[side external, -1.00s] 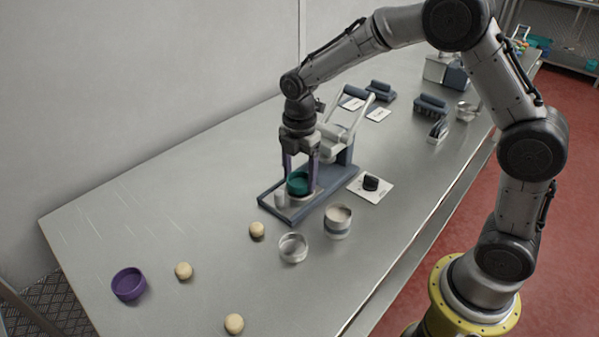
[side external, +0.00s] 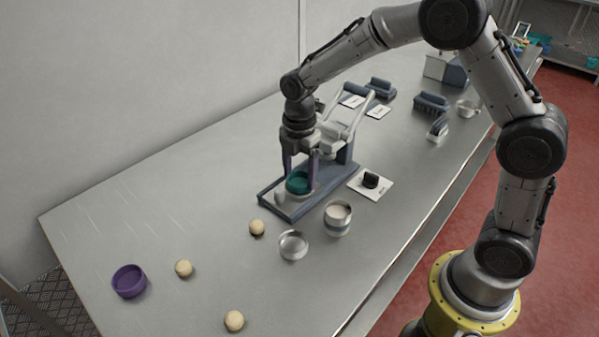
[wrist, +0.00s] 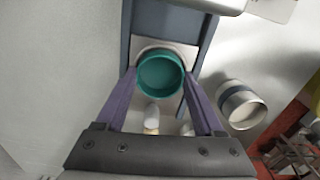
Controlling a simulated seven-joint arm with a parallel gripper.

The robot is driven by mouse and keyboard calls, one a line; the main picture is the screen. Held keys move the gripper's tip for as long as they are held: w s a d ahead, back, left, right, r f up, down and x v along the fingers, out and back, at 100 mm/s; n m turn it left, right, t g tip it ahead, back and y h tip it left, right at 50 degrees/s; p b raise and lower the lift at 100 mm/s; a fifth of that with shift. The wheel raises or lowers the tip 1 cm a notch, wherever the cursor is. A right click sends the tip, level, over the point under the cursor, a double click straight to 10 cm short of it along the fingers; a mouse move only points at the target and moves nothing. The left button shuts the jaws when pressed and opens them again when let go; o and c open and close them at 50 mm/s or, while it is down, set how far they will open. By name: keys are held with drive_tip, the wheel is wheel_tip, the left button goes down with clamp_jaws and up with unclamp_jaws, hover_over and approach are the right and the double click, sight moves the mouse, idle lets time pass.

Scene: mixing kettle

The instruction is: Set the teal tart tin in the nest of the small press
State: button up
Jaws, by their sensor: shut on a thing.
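The teal tart tin (side external: 298,182) is upright between the fingers of my gripper (side external: 300,175), at the front of the small press (side external: 277,207). In the wrist view the tin (wrist: 160,76) is gripped by the two purple fingers of my gripper (wrist: 160,85). The tin is over the pale plate of the press, at its nest. The fingers and tin hide most of the nest, and I cannot tell whether the tin rests fully in it. The white press lever (side external: 352,115) is raised behind my gripper.
A purple tin (side external: 129,281), several dough balls (side external: 184,268), a clear ring-like dish (side external: 293,245) and a metal canister (side external: 338,218) stand near the press. A black knob-like thing (side external: 371,180) lies on a white card to its right.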

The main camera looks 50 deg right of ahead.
drive_tip(key=o, duration=1.3)
drive_tip(key=shift+r, duration=3.5)
